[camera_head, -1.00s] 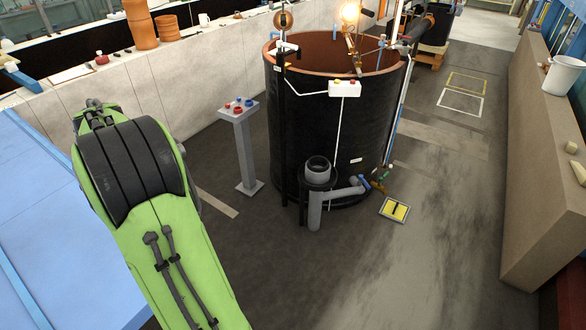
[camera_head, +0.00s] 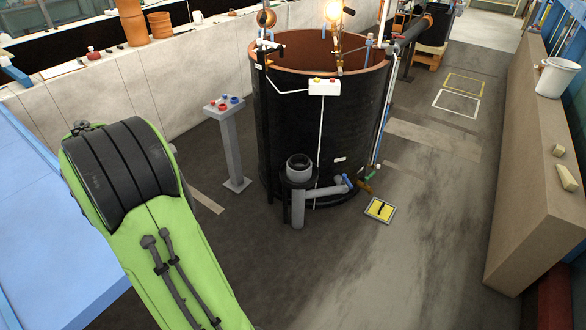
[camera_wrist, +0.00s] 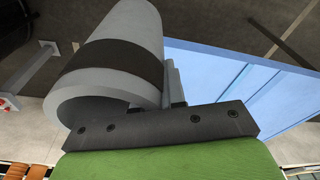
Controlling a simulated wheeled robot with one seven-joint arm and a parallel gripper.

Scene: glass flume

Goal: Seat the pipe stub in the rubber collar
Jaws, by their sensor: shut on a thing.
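The pipe stub (camera_wrist: 130,40) is a grey hollow tube with a wide dark band. It fills the upper left of the wrist view, tilted, with its open end towards the camera. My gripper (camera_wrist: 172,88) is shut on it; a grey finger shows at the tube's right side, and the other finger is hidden. The rubber collar (camera_head: 299,174) appears to be the dark ring on top of a grey upright pipe in front of the black tank in the head view. My gripper and the stub are out of the head view, apart from the collar.
The black tank (camera_head: 315,135) with a copper-coloured rim stands behind the collar. A grey pedestal (camera_head: 232,150) with coloured knobs is left of it. A blue surface (camera_head: 45,220) is at left.

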